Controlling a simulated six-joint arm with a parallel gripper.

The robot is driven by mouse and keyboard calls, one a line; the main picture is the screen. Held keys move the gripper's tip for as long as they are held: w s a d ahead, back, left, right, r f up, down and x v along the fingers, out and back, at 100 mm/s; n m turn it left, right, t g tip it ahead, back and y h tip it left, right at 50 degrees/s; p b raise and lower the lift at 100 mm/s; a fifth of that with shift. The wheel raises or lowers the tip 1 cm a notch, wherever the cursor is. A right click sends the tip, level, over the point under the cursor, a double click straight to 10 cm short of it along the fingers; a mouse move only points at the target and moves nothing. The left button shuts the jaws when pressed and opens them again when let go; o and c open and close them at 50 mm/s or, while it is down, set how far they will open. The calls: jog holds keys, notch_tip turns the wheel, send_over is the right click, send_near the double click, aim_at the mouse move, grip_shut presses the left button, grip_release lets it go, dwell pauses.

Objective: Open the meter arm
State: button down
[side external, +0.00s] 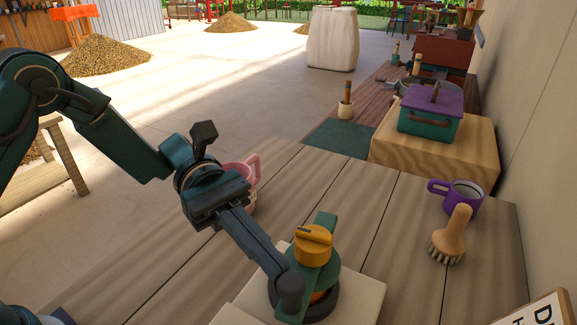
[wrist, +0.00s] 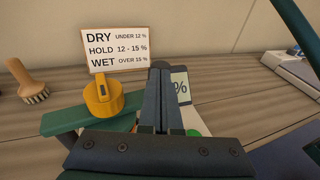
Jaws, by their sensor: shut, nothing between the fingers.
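The meter (side external: 367,291) is a pale block on the plank table. Its green arm (side external: 325,222) lies across a dark round cup (side external: 326,304) with some orange showing beneath. A yellow knob (side external: 313,245) stands on the arm. In the wrist view the arm (wrist: 75,117) and knob (wrist: 103,97) are left of my fingers, and a display with a % sign (wrist: 180,86) is partly hidden behind them. My gripper (side external: 290,288) is shut and empty, its tips at the near end of the arm. I cannot tell whether they touch it.
A wooden brush (side external: 453,237) and purple mug (side external: 462,195) stand to the right. A pink mug (side external: 248,172) is behind my wrist. A teal box with a purple lid (side external: 430,118) sits on a wooden block. A DRY/HOLD/WET sign (wrist: 118,50) stands behind the meter.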

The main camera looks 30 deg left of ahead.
aim_at(304, 288)
jog(key=shift+d, duration=0.15)
jog(key=shift+s+d, duration=0.1)
jog(key=shift+d, duration=1.45)
jog(key=shift+d+n+t+h, duration=0.3)
jog(key=shift+d+n+t, duration=0.5)
jog(key=shift+d+t, duration=0.3)
jog(key=w+d+n+t, duration=0.3)
jog(key=w+d+t, duration=0.1)
jog(key=w+d, duration=0.4)
jog(key=shift+w+d, duration=0.15)
jog(key=shift+d, duration=0.2)
jog(key=s+a, duration=0.2)
jog(key=s, duration=0.1)
jog(key=s+a+r, duration=0.1)
jog(key=s+a, duration=0.2)
jog(key=s, duration=0.1)
jog(key=s+a+r, duration=0.1)
jog(key=s+a, duration=0.2)
jog(key=s, duration=0.1)
jog(key=shift+s+r, duration=0.1)
jog(key=shift+r, duration=0.05)
